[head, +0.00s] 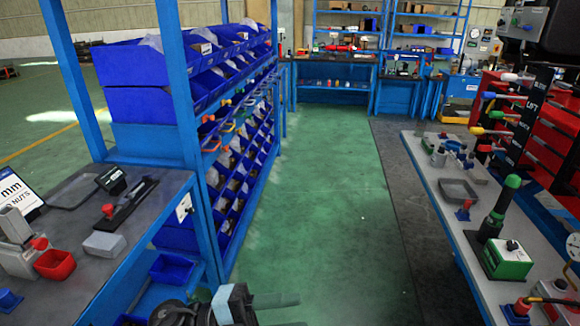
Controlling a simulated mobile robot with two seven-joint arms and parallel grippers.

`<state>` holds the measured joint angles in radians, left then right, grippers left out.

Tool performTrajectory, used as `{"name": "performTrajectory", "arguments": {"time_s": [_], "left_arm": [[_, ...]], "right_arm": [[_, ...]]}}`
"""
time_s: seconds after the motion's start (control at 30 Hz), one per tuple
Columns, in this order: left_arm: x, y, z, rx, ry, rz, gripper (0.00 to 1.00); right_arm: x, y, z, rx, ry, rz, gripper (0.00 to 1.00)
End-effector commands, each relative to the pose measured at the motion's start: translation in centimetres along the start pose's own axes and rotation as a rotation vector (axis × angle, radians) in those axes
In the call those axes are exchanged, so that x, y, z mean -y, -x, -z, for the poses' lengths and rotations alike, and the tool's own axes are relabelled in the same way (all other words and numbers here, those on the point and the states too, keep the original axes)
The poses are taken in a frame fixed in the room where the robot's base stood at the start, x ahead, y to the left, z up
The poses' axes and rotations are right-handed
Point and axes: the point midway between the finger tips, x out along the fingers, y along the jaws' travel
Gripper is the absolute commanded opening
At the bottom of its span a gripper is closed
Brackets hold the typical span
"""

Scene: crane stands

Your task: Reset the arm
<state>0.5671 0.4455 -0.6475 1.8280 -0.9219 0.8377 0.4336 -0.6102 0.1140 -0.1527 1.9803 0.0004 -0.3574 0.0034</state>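A dark arm end with a pale blue-grey block, which looks like my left gripper (296,311), shows at the bottom edge, left of centre. A dark finger-like bar points right from it over the green floor (320,220). Part of a second bar shows at the frame's bottom edge. The rest is cut off, so I cannot tell whether it is open or shut. I see nothing held in it. My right gripper is not in view.
A blue rack with blue bins (140,65) and a grey bench (75,225) stand left. A grey bench (440,195) with a green-based lever box (507,262) stands right, before red drawers (550,150). Blue shelving stands at the back. The aisle between is clear.

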Motion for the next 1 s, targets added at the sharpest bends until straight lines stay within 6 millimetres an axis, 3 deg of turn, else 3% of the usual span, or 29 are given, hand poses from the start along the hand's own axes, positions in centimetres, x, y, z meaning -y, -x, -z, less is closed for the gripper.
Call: {"name": "performTrajectory", "arguments": {"time_s": [0.17, 0.27, 0.37, 0.53, 0.67, 0.8, 0.9, 1.0], "left_arm": [[-0.7, 2.3, -1.5, 0.228, 0.199, 0.3, 0.41], [-2.2, 4.8, -2.6, 0.384, 0.32, 0.436, 0.41], [-4.7, 7.8, -3.5, 0.554, 0.449, 0.548, 0.41], [-11.2, 13.8, -3.5, 0.866, 0.691, 0.683, 0.41], [-17.6, 18.4, -1.4, 1.111, 0.893, 0.737, 0.41], [-24.4, 22.5, 2.8, 1.349, 1.106, 0.749, 0.41], [-28.1, 24.4, 6.0, 1.474, 1.228, 0.739, 0.41], [-30.4, 25.5, 8.3, 1.553, 1.31, 0.725, 0.41]], "right_arm": [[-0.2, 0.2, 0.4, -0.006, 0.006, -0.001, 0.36], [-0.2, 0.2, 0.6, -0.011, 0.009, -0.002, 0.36], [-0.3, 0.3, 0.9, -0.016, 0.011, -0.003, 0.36], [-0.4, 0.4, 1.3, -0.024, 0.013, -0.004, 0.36], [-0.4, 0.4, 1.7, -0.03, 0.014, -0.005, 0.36], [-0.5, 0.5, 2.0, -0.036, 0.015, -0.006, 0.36], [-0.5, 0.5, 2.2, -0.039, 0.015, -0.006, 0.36], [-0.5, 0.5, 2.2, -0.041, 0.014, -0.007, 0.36]]}}
